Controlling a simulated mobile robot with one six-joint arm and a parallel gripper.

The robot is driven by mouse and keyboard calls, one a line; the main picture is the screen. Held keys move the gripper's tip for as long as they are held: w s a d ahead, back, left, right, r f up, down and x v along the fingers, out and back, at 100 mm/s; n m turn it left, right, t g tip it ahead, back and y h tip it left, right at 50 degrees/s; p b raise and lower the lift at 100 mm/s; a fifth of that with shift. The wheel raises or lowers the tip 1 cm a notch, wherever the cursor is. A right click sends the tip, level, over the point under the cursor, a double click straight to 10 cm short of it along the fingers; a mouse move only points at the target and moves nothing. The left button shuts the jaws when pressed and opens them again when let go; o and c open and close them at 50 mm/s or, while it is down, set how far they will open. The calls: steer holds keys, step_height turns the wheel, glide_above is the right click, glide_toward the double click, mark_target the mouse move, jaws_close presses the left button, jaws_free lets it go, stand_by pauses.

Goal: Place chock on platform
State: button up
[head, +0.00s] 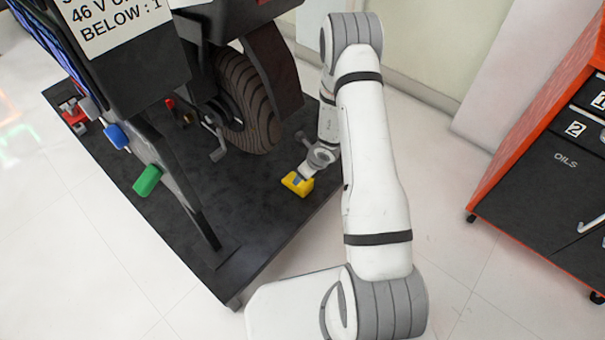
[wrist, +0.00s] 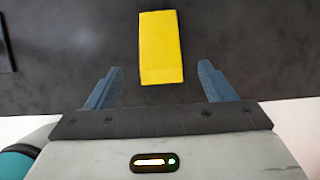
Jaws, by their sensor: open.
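The yellow chock (head: 297,184) sits on the dark platform (head: 262,235) near its right edge, in front of the wheel. In the wrist view the chock (wrist: 161,45) lies on the dark surface, between and just beyond the fingertips. My gripper (wrist: 160,80) is open and empty, with a blue finger on either side and clear gaps to the chock. In the head view my gripper (head: 308,174) is small and close by the chock, partly covering it. Whether the fingers touch the platform cannot be told.
The dark wheel (head: 243,100) and its frame stand on the platform behind the chock. A red and black cabinet (head: 540,165) stands at the right. Bare platform lies in front of the chock.

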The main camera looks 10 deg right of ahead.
steer(key=v, duration=0.3)
steer(key=shift+r+p, duration=0.3)
steer(key=shift+p, duration=0.1)
steer(key=s+a+r+n+y, duration=0.1)
steer(key=a+r+n, duration=0.2)
steer(key=r+n, duration=0.35)
steer(key=s+a+r+n+y, duration=0.1)
steer(key=s+a+r+n, duration=0.15)
steer(key=r, duration=0.65)
steer(key=s+a+r+n+y, duration=0.1)
steer(key=a+r+n, duration=0.2)
steer(key=r+n, duration=0.35)
steer(key=s+d+r+n+g+h, duration=0.1)
steer(key=s+d+r+n+h, duration=0.2)
steer(key=s+r+n, duration=0.3)
steer(key=s+d+r+n+g+h, duration=0.1)
steer(key=s+r+n, duration=0.6)
steer(key=s, duration=0.7)
steer(key=shift+d+r+g+h, duration=0.3)
steer(key=shift+d+r+h, duration=0.3)
steer(key=shift+d+h, duration=0.45)
steer(key=shift+d+r, duration=0.1)
steer(key=shift+d, duration=0.05)
